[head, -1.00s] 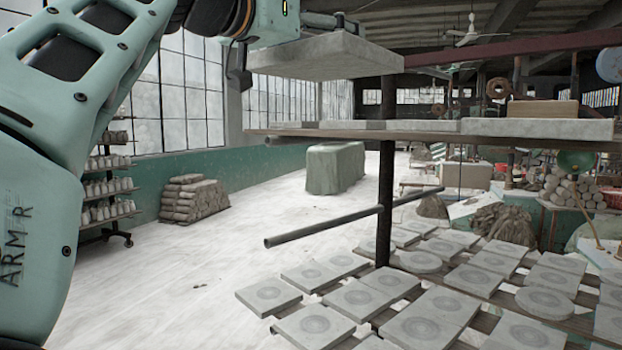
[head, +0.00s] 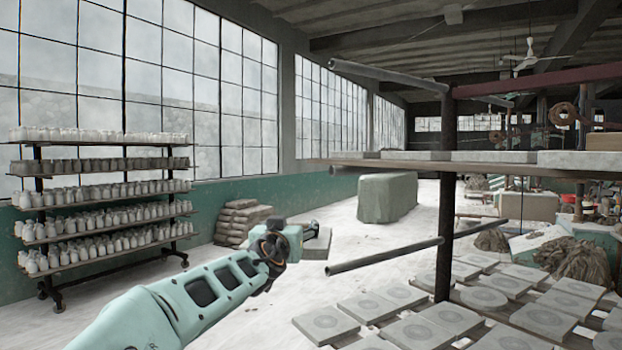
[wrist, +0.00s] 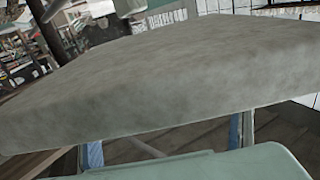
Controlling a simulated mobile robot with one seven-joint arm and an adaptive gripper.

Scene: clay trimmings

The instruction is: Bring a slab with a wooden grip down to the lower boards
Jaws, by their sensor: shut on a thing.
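My gripper (head: 311,231) is low in the head view, left of the rack, shut on the wooden grip of a grey slab (head: 318,246). The slab looks about level, in the air beside the lower boards (head: 510,318). In the wrist view the slab (wrist: 160,75) spans the picture beyond my fingers (wrist: 165,145); its grip is hidden there. Several slabs with round marks (head: 325,322) lie on the lower boards. On the upper board (head: 400,168) at the right another slab (head: 585,160) bears a brown wooden grip (head: 604,141).
A dark rack post (head: 444,220) with a pipe (head: 385,256) sticking out left stands between my slab and the boards' far part. A wheeled shelf of pots (head: 105,200), stacked sacks (head: 240,220) and a covered block (head: 387,197) stand behind. The floor at left is clear.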

